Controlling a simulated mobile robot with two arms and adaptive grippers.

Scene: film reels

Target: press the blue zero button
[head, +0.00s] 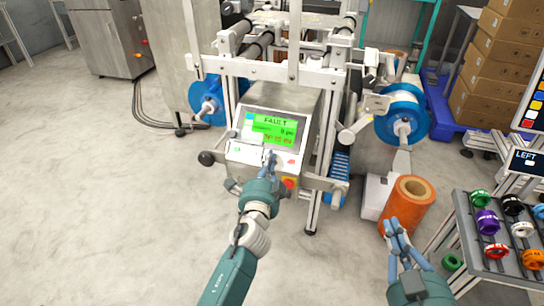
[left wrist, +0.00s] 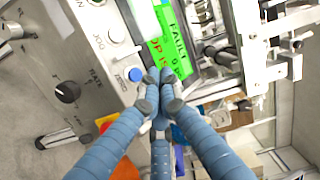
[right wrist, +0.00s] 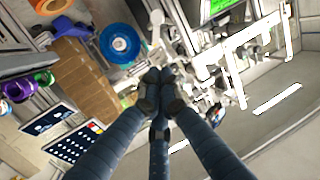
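The blue button (left wrist: 135,74) sits on the light panel below the green screen in the left wrist view; I cannot read a zero on it. My left gripper (left wrist: 160,84) is shut and empty, its fingertips together just beside the button. I cannot tell whether they touch the panel. In the head view my left gripper (head: 270,158) is in front of the control panel (head: 245,155), and I cannot make out the blue button there. The screen (head: 275,128) reads FAULT. My right gripper (head: 394,230) is away to the right; its fingertips look closed together in the right wrist view (right wrist: 160,82).
A red and yellow stop button (head: 289,183) is low on the panel, near my left gripper. A black knob (left wrist: 67,92) is on the panel too. An orange roll (head: 410,192) and a rack of coloured reels (head: 466,232) stand right. Floor at left is clear.

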